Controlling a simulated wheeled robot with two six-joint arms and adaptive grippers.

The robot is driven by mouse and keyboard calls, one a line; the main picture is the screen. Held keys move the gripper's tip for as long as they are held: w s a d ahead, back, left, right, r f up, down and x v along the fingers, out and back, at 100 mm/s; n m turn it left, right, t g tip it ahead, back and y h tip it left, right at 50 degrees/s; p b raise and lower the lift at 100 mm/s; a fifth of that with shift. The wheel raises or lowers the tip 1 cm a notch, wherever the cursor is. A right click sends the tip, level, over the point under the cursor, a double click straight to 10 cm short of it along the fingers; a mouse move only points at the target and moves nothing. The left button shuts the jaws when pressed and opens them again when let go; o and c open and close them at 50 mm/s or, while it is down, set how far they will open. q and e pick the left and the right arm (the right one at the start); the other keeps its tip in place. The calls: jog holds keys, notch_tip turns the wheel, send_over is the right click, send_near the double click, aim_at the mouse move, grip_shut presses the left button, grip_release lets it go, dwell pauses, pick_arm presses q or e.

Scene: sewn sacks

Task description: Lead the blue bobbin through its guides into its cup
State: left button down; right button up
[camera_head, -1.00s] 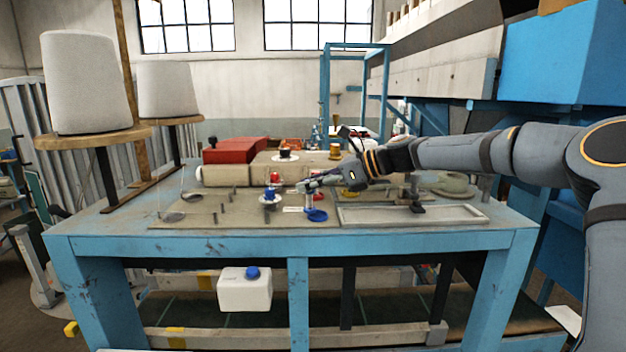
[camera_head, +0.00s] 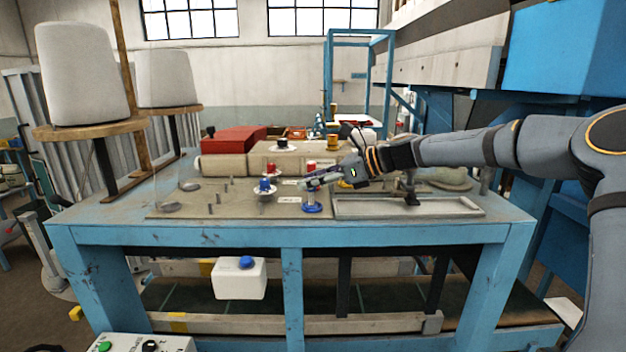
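A small blue bobbin (camera_head: 265,185) stands upright on a white disc on the tabletop board (camera_head: 230,208), among several short dark guide pins (camera_head: 211,210). A round blue dish-like piece (camera_head: 313,209), possibly the cup, sits on the board to its right, with a pale upright piece above it. My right gripper (camera_head: 304,185) reaches in from the right, low over the blue piece, its fingertips close to the pale piece. The fingers are too small to tell whether they are open or hold anything. No thread can be made out at the gripper. My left gripper is out of view.
A shallow grey tray (camera_head: 405,212) lies right of the board, under my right arm. Large white cones (camera_head: 72,75) stand at the left. A white container with a blue cap (camera_head: 240,278) is below the table.

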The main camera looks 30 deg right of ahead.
jog(key=shift+o, duration=0.9)
jog(key=shift+r, duration=0.25)
notch_tip(320, 180, up, 10)
jog(key=shift+f, duration=0.2)
jog(key=shift+d, duration=0.1)
